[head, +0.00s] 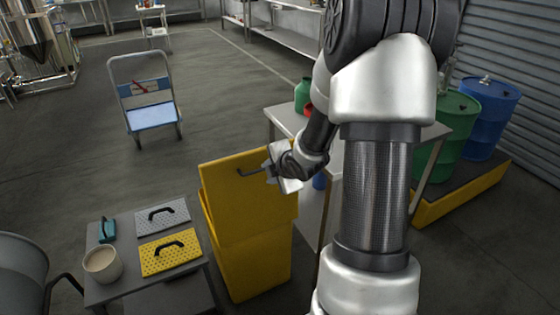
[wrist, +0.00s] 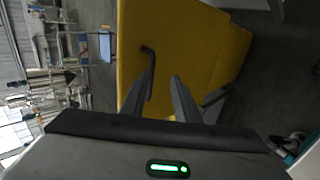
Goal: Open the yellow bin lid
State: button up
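The yellow bin (head: 255,270) stands on the floor left of my arm in the head view. Its yellow lid (head: 228,205) bears a dark bar handle (head: 250,173) near its far edge; I cannot tell how far the lid is raised. My gripper (head: 272,172) is at the right end of this handle and hides part of it. In the wrist view, the fingers of my gripper (wrist: 163,82) are apart, and the bent handle (wrist: 148,52) shows at the left fingertip. Contact is unclear. The lid (wrist: 165,35) fills the upper middle there.
A grey table (head: 125,292) with perforated plates and a pot stands left of the bin. Another table (head: 290,122) stands behind my gripper. Green and blue drums are at the right. A blue trolley (head: 150,115) stands beyond on mostly open floor.

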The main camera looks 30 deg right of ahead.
jog(key=p+v, duration=0.4)
jog(key=v, duration=0.8)
jog(key=shift+r, duration=0.4)
jog(key=shift+w+a, duration=0.15)
jog(key=shift+w, duration=0.05)
